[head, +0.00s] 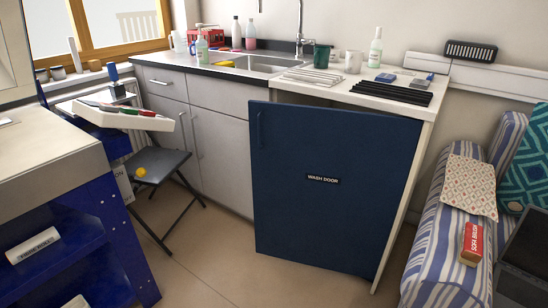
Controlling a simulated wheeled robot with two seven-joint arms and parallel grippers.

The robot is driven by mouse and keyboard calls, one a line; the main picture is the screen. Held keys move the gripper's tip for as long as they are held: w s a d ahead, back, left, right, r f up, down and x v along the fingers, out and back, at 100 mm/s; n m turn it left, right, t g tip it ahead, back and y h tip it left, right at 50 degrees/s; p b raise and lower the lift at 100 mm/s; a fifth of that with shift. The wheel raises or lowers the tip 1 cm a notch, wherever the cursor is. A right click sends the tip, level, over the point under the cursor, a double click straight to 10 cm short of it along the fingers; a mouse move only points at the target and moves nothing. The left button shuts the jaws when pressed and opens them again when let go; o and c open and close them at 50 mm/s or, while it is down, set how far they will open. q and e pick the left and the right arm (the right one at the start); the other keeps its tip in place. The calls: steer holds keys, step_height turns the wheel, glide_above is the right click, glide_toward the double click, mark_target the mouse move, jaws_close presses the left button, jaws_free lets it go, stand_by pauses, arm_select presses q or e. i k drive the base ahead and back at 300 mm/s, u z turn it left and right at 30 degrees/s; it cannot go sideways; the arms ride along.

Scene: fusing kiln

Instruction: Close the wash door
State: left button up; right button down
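The wash door (330,190) is a dark blue panel with a small black label reading "WASH DOOR", right of centre in the head view. It stands partly open. Its left edge, with a dark blue vertical handle (260,130), sticks out from the cabinet, and its right edge meets the white side panel (408,205). A dark gap shows between its top left and the white worktop (345,92). Neither of my grippers is in view.
Grey cabinets (222,150) and a sink (262,65) adjoin on the left. A folding chair (158,168) with a yellow ball stands left. A striped sofa (448,230) stands close on the right. Bare floor (225,270) lies before the door.

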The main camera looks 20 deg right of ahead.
mark_target(328, 184)
steer(key=z, duration=0.1)
steer(key=k, duration=0.4)
steer(key=u, duration=0.65)
steer(key=i, duration=1.25)
steer(key=z, duration=0.25)
